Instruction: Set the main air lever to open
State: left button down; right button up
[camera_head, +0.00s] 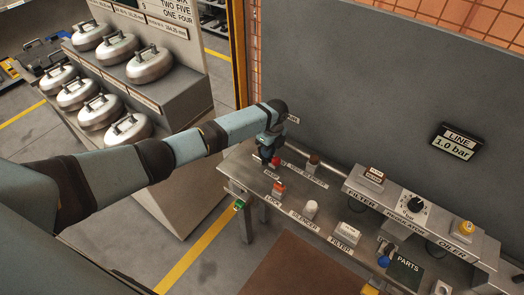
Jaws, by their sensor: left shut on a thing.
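My left arm reaches in from the left, and its gripper (269,157) points down at the far left end of the grey bench (258,184). The gripper is shut on a small red handle (275,162), which I take to be the main air lever. The fingers cover most of it, so its exact position is hard to tell. A sign on the wall behind is mostly hidden by my wrist. The line display (456,142) on the wall reads 1.0 bar. My right gripper is not in view.
An orange-red lock (279,188), a white silencer (311,209) and a filter (350,232) stand along the bench front. A brown-topped part (313,163) stands behind. The regulator dial (412,205) and yellow-topped oiler (465,229) are at right. A rack of steel canisters (150,62) stands left.

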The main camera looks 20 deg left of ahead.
pick_arm(q)
jog(key=shift+w+n, duration=0.25)
jog(key=shift+n, duration=0.25)
jog(key=shift+a+r, duration=0.1)
jog(key=c, duration=1.2)
grip_release()
jog(key=shift+r, duration=0.15)
jog(key=w+r, duration=0.1)
jog(key=r, duration=0.7)
jog(key=w+r+b, duration=0.1)
jog(key=r, duration=0.4)
jog(key=shift+w+d+r, duration=0.1)
jog(key=shift+w+d, duration=0.2)
